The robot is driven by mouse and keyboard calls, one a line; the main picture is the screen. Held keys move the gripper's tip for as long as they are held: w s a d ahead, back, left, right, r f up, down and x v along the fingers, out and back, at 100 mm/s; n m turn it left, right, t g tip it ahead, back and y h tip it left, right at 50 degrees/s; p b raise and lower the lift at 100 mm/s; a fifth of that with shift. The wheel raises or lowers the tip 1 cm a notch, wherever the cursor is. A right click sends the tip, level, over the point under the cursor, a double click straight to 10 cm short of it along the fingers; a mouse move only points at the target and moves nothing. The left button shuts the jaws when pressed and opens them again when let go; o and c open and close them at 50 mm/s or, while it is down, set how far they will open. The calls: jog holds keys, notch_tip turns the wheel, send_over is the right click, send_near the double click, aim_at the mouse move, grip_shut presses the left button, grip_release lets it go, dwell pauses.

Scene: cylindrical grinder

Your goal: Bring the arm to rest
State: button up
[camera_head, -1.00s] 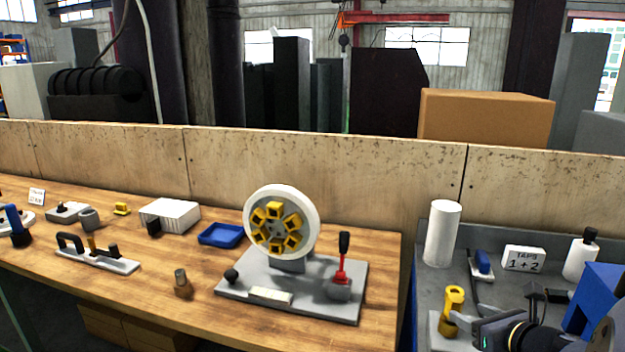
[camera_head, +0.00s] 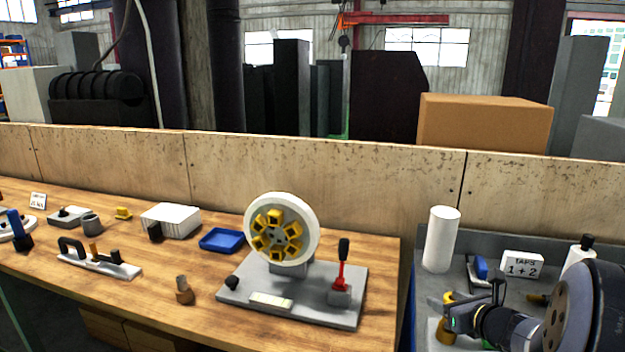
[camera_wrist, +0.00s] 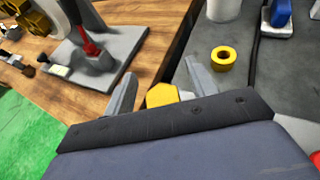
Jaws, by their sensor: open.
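My gripper (camera_head: 474,300) is at the lower right of the head view, over the grey bench top. In the wrist view my gripper (camera_wrist: 160,86) has its two grey fingers spread apart. A yellow part (camera_wrist: 167,96) shows between and beyond the fingers, its lower side hidden by my gripper body. In the head view a yellow part (camera_head: 444,331) stands on a pale block beside my gripper, partly covered by it. I cannot tell how far the fingers are from it.
A grey bench holds a white cylinder (camera_head: 441,240), a "TAPS 1+2" sign (camera_head: 522,264) and a yellow ring (camera_wrist: 223,57). The wooden table (camera_head: 120,300) at left carries a wheel fixture (camera_head: 252,204) with a red-based lever (camera_head: 341,277) and a blue tray (camera_head: 221,240). A wooden panel (camera_head: 320,190) runs behind.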

jog(key=shift+r+p, duration=1.55)
jog(key=shift+r, duration=0.1)
